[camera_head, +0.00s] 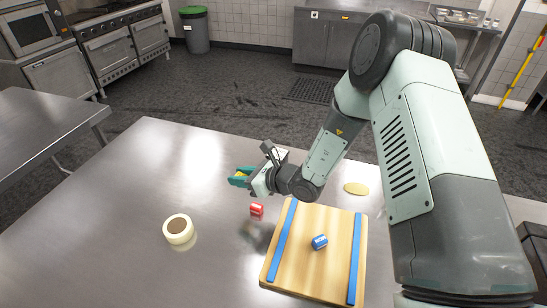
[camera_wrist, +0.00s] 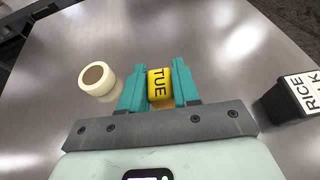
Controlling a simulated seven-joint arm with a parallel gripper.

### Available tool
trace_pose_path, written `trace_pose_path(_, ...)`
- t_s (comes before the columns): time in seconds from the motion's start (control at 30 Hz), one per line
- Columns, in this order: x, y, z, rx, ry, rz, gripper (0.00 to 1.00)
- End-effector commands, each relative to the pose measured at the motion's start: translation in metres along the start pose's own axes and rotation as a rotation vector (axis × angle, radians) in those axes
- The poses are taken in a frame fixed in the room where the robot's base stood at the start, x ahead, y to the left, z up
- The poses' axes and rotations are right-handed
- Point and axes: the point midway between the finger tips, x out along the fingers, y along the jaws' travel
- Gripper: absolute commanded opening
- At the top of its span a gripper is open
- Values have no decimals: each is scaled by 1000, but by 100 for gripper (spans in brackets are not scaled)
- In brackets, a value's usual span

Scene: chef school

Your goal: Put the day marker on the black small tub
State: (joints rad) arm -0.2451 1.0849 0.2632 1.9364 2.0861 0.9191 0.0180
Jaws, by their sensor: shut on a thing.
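The day marker is a small yellow block (camera_wrist: 159,84) lettered TUE. My gripper (camera_wrist: 158,88) is shut on it, with a teal finger on each side. In the head view my gripper (camera_head: 241,177) is over the steel table, with a bit of yellow between its fingers. A black small tub (camera_wrist: 290,98) with a white label on top, partly reading RICE, is at the right edge of the wrist view, apart from the marker and partly cut off. I cannot make it out surely in the head view.
A cream tape roll (camera_head: 178,230) stands at the left. A red marker (camera_head: 257,210) lies beside a wooden board (camera_head: 296,260) with blue strips, which bears a blue marker (camera_head: 319,241). A yellow disc (camera_head: 356,188) lies behind the board. The table's left part is clear.

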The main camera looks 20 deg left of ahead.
Motion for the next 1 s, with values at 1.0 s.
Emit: trace_pose_path(1.0, -9, -198, 1, 70, 7, -214, 2)
